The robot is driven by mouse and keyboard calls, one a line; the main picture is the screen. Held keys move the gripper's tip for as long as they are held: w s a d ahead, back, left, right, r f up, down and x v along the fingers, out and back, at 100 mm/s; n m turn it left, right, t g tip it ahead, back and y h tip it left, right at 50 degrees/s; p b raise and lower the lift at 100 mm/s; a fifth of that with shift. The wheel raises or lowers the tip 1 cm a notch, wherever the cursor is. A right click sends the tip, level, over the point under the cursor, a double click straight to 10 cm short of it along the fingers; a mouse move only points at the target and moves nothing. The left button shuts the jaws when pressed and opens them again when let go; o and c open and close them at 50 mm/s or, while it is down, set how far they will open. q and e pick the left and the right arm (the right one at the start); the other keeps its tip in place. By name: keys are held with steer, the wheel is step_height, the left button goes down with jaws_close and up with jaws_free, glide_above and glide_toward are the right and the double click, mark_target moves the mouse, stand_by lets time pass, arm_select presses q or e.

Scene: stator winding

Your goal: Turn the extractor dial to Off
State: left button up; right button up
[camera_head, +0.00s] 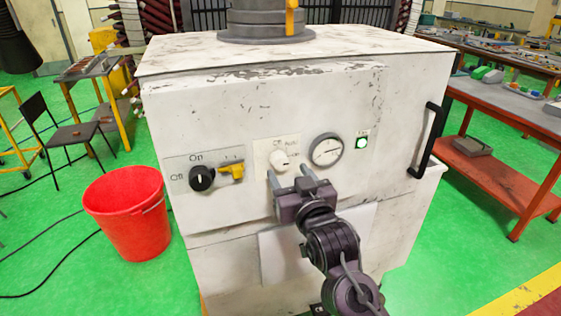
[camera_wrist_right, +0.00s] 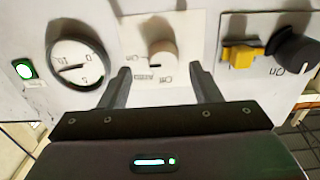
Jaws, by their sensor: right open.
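A cream-white dial (camera_head: 280,159) sits on a pale label plate on the front of the white cabinet (camera_head: 400,130). Its plate carries small lettering that is hard to read in the head view. The dial also shows in the right wrist view (camera_wrist_right: 162,54), where the picture is upside down. My right gripper (camera_head: 290,173) is open in front of the dial, just below it in the head view. In the right wrist view the dial appears between and beyond the two fingertips (camera_wrist_right: 160,70), with no clear contact. My left gripper is not in view.
A black knob (camera_head: 201,178) and a yellow lever (camera_head: 232,171) are left of the dial. A round gauge (camera_head: 326,150) and a green lamp (camera_head: 362,143) are right. A black handle (camera_head: 424,142) juts out. A red bucket (camera_head: 130,215) stands on the floor.

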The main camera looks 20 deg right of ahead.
mark_target(282, 165)
steer(key=w, duration=0.2)
steer(key=shift+w+a+r+p, duration=0.1)
steer(key=shift+w+a+p, duration=0.1)
steer(key=shift+w+p, duration=0.15)
steer(key=shift+w+a, duration=0.15)
steer(key=shift+w, duration=0.45)
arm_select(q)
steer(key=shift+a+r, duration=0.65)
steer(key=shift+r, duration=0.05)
arm_select(e)
steer(key=c, duration=1)
